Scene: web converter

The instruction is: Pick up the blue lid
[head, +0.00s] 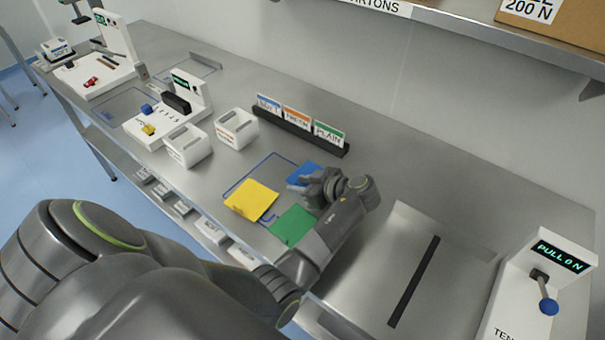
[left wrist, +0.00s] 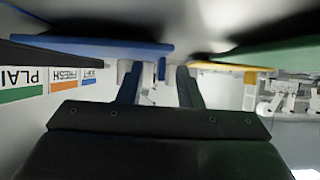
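The blue lid (head: 304,174) is a flat square lying on the table. My left gripper (head: 318,188) is right at its near right side and hides part of it. In the left wrist view the blue lid (left wrist: 95,48) shows edge-on at the upper left, close to the fingers. My left gripper (left wrist: 159,82) there has its two fingers apart. A small blue piece shows in line with the gap; whether it lies between the fingers, I cannot tell. My right gripper is not in view.
A yellow square (head: 251,199) and a green square (head: 293,225) lie close by the blue lid. A dark rack with SOFT, FRESH and PLAIN cards (head: 297,121) stands behind. Two white boxes (head: 237,129) stand to the left. A PULL ON device (head: 545,280) is at the right.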

